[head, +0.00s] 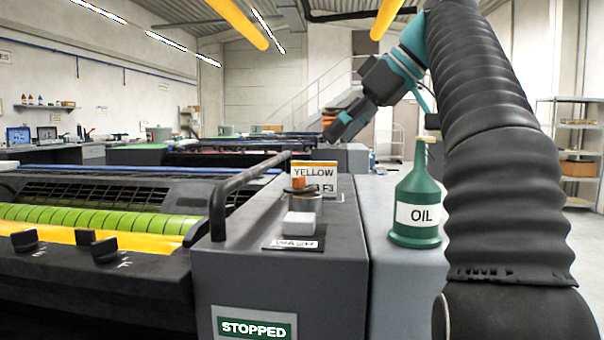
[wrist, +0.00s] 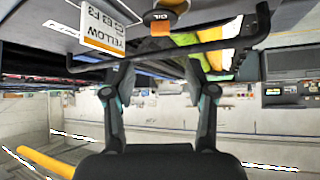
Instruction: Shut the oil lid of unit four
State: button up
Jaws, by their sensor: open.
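The sign also shows, upside down, in the wrist view (wrist: 102,25). Beside the sign is a small round fitting with an orange tab (head: 299,183). In the wrist view a round part marked OIL (wrist: 160,15) has an orange tab (wrist: 160,29) below it. I cannot tell whether this lid is open or shut. My gripper (head: 334,130) is open and empty, above and behind the fitting in the head view. Its fingers (wrist: 156,82) are spread in the wrist view.
A dark handrail (head: 250,185) runs along the unit near the fitting. A white block (head: 299,224) sits by a WASH label (head: 294,244). A green OIL can (head: 417,205) stands to the right. The unit's panel reads STOPPED (head: 254,328). Green rollers (head: 100,220) lie left.

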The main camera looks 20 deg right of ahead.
aim_at(301, 176)
jog(key=x, duration=1.1)
jog(key=shift+w+a+f, duration=0.1)
jog(key=shift+a+f, duration=0.05)
jog(key=shift+f, duration=0.05)
grip_shut()
